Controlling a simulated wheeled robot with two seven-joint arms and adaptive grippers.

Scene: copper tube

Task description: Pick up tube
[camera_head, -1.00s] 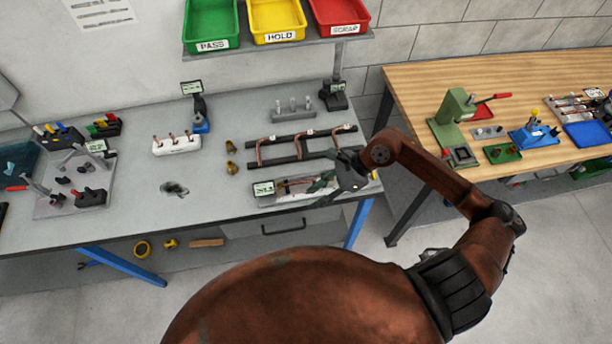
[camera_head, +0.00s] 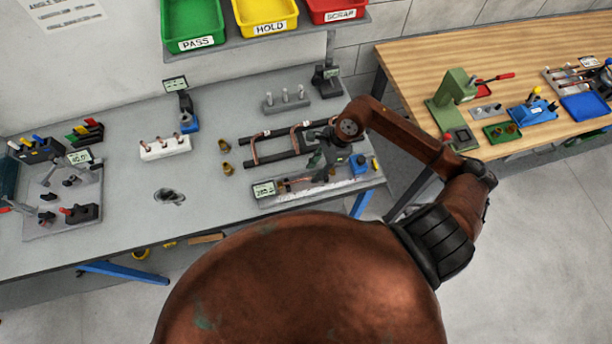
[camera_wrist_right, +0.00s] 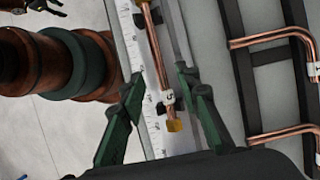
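A straight copper tube (camera_wrist_right: 153,45) with a white tag and a brass-coloured end lies along a ruled measuring fixture (camera_wrist_right: 133,50) in the right wrist view. In the head view the tube (camera_head: 297,181) lies in the fixture (camera_head: 318,192) at the bench's front right, partly hidden by my gripper. My right gripper (camera_head: 314,166) is above the fixture, pointing down. In the right wrist view its green fingers (camera_wrist_right: 162,75) are spread on both sides of the tube, with gaps, and hold nothing.
A black rack (camera_head: 270,134) with bent copper tubes stands just behind the fixture. A small display (camera_head: 264,189) is at the fixture's left end and a blue block (camera_head: 358,161) at its right. Brass fittings (camera_head: 226,168) stand to the left. The bench's front middle is mostly clear.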

